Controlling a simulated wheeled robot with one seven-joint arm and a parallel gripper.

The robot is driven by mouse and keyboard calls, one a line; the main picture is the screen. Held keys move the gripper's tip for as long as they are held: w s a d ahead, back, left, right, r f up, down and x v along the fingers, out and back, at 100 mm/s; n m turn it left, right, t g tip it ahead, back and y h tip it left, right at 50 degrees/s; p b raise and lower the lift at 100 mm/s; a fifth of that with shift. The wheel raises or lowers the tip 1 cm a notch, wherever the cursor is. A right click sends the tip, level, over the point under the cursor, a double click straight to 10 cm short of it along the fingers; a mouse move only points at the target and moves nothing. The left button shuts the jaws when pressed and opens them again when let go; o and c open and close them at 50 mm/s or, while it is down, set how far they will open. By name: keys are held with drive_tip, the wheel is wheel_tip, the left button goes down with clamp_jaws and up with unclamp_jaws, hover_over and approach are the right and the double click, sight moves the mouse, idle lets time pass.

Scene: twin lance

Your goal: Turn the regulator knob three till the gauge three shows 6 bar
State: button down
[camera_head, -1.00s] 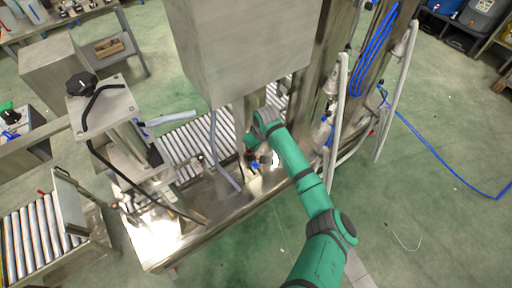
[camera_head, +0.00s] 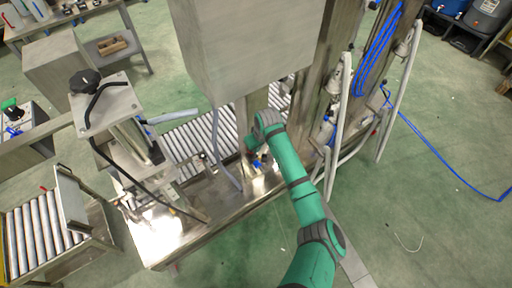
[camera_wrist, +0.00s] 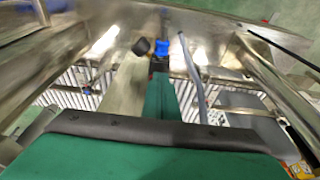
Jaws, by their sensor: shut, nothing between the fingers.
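My gripper (camera_head: 254,157) is at the end of the green arm, low by the steel machine's front, under the big steel box. In the wrist view its narrow green and dark end (camera_wrist: 159,67) points at a small blue part (camera_wrist: 158,46). A black round knob (camera_wrist: 141,46) is just left of that. The blue part also shows in the head view (camera_head: 257,164), close by my gripper. The gripper is shut with nothing seen in it. I cannot tell whether it touches the blue part or the black knob. No gauge face or number can be read, so knob three and gauge three cannot be told apart.
The steel box (camera_head: 238,55) hangs just above my arm. A roller conveyor (camera_head: 190,143) lies left of the gripper. White hoses (camera_head: 343,115) and blue tubing (camera_head: 375,50) stand to the right. Green floor (camera_head: 440,200) on the right is mostly open.

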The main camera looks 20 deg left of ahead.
wheel_tip(320, 180, up, 6)
idle(0.6)
